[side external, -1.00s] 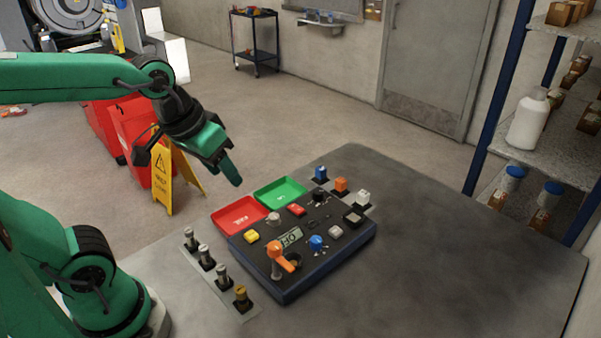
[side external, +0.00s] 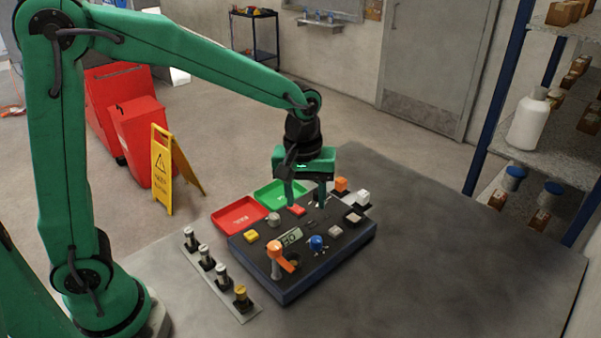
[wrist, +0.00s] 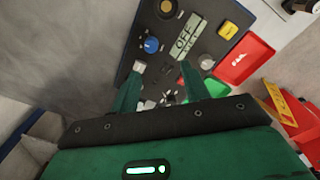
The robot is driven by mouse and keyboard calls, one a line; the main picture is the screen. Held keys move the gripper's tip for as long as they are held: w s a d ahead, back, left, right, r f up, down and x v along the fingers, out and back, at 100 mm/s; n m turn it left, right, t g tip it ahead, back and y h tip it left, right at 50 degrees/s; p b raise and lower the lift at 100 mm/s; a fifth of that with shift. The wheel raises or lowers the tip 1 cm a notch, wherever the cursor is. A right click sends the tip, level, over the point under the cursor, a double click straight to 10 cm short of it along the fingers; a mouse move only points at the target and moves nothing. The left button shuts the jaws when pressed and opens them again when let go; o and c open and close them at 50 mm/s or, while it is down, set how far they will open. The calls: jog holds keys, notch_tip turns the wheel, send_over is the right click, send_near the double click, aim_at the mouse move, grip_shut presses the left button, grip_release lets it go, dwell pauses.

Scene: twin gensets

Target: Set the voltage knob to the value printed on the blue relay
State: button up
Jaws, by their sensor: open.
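The dark control panel (side external: 325,268) lies on the table. Its small display (side external: 289,237) reads "OFF" in the wrist view (wrist: 185,37). A blue knob (side external: 316,243) sits near the panel's front and shows in the wrist view (wrist: 151,45). A grey round knob (side external: 273,219) is on the left side. I cannot read which knob is voltage. My gripper (side external: 306,202) is open and empty, fingers pointing down over the panel's rear part; they also show in the wrist view (wrist: 160,72). The blue relay and a black knob behind my gripper are hidden in the side view.
A red tray (side external: 239,216) and a green tray (side external: 281,191) sit behind the panel. The table's right side is clear.

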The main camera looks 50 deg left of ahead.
aim_at(316, 239)
jog(key=shift+w+d+f+n+g, duration=0.15)
jog(key=shift+w+d+f, duration=0.15)
jog(key=shift+f, duration=0.2)
jog(key=shift+w+d+f+n+g, duration=0.1)
jog(key=shift+w+d+f+n, duration=0.15)
jog(key=shift+f, duration=0.25)
jog(key=shift+w+d+f+n+g, duration=0.1)
jog(key=shift+w+d+f, duration=0.2)
jog(key=shift+f, duration=0.2)
jog(key=shift+f, duration=3.9)
jog(key=shift+c, duration=0.5)
jog(key=c, duration=0.9)
